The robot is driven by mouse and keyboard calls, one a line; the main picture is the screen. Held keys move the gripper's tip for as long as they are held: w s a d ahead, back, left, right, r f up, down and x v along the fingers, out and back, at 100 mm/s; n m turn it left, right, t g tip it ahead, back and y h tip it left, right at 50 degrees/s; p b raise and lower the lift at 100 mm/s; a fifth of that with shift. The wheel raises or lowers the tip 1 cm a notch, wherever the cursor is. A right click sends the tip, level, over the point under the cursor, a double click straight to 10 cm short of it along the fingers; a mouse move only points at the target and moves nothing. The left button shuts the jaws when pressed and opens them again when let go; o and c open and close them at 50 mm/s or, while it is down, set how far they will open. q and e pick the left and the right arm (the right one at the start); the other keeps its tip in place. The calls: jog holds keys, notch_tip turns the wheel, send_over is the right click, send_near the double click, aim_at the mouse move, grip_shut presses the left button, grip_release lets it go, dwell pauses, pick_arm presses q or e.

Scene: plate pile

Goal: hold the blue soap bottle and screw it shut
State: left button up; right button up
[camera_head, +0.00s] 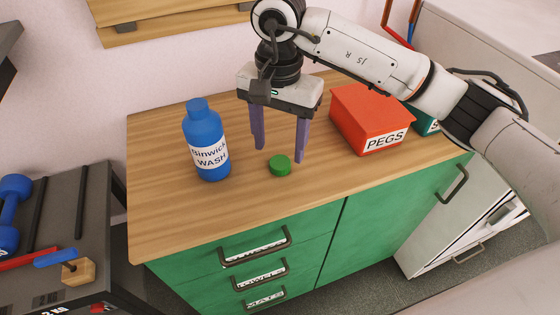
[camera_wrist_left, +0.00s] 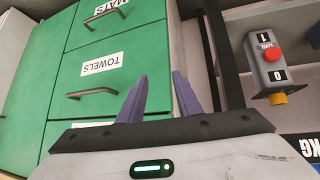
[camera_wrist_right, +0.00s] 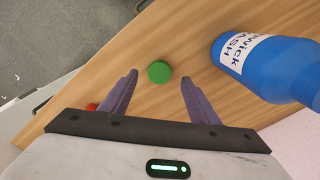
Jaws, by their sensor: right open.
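The blue soap bottle (camera_head: 206,140) stands upright on the wooden counter, left of my right gripper; its white label is partly readable. In the right wrist view the bottle (camera_wrist_right: 285,72) is at the upper right. A green round cap (camera_head: 280,165) lies on the counter, apart from the bottle. My right gripper (camera_head: 280,155) points down, open and empty, with its fingers above and behind the cap. In the right wrist view the cap (camera_wrist_right: 159,71) shows between the fingertips. My left gripper (camera_wrist_left: 160,75) shows only in its own wrist view, fingers apart and empty, facing drawer fronts.
A red PEGS box (camera_head: 365,112) stands on the counter (camera_head: 160,220) to the right, with a teal container (camera_head: 426,122) behind it. Labelled green drawers are below. A dark bench (camera_head: 75,215) with dumbbells is at left. A switch box (camera_wrist_left: 268,62) is near my left gripper.

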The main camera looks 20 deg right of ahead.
aim_at(280, 162)
notch_tip(280, 162, down, 4)
jog(key=shift+w+d+f+p, duration=0.1)
jog(key=shift+w+d+p, duration=0.05)
jog(key=shift+p, duration=0.2)
jog(key=c, duration=1.1)
